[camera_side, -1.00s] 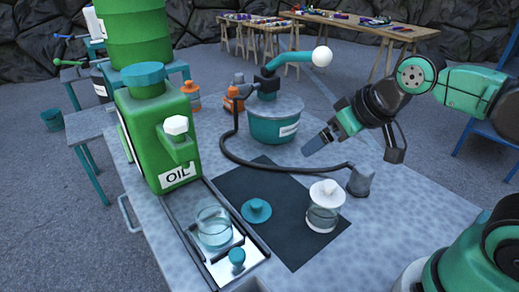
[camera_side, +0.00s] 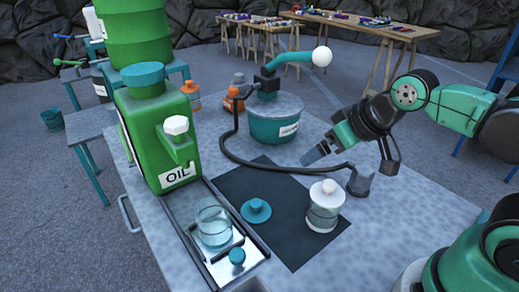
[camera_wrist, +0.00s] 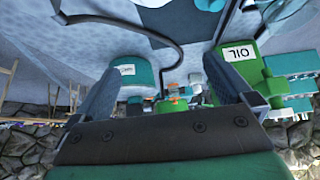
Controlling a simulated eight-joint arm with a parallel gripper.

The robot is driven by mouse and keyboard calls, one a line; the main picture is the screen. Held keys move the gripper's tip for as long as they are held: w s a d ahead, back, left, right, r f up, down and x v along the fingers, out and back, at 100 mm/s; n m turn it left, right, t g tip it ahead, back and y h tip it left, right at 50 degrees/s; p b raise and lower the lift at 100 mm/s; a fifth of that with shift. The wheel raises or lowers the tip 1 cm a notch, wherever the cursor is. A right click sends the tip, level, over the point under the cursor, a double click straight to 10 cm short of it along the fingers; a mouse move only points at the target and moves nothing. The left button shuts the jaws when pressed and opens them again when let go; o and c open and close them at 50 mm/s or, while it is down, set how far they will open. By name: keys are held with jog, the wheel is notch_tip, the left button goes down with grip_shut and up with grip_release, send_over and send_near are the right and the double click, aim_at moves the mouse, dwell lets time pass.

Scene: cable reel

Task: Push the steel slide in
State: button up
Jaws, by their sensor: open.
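The steel slide (camera_side: 222,268) is a bright plate between dark rails in front of the green oil tank (camera_side: 150,130). A teal knob (camera_side: 237,257) stands at its near end. A clear glass jar (camera_side: 213,222) stands farther back on the slide, under the tank's spout side. My gripper (camera_side: 312,158) is above the table, behind and right of the slide and well apart from it. In the wrist view the fingers of my gripper (camera_wrist: 160,80) are spread with nothing between them. The slide cannot be made out in the wrist view.
A dark mat (camera_side: 280,215) bears a teal lid (camera_side: 256,210) and a white-lidded jar (camera_side: 324,206). A teal tub (camera_side: 272,125) with a pump stands behind. A black hose (camera_side: 250,165) curves across the table to a grey fitting (camera_side: 361,181) under my gripper.

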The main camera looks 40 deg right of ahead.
jog(key=shift+c, duration=0.2)
jog(key=shift+a, duration=0.1)
jog(key=c, duration=0.4)
jog(key=a+g, duration=0.1)
jog(key=a, duration=0.1)
jog(key=w+a+g, duration=0.1)
jog(key=a, duration=0.2)
jog(key=a+g+y, duration=0.1)
jog(key=a, duration=0.2)
jog(key=shift+w+a+f, duration=0.15)
jog(key=shift+w+f, duration=0.15)
jog(key=shift+f, duration=0.05)
jog(key=shift+c, duration=0.3)
jog(key=g, duration=0.4)
send_over(238, 253)
notch_tip(238, 253, down, 4)
jog(key=shift+r+h, duration=0.1)
jog(key=shift+h, duration=0.3)
jog(key=shift+a+f, duration=0.15)
jog(key=shift+f, duration=2.8)
grip_shut()
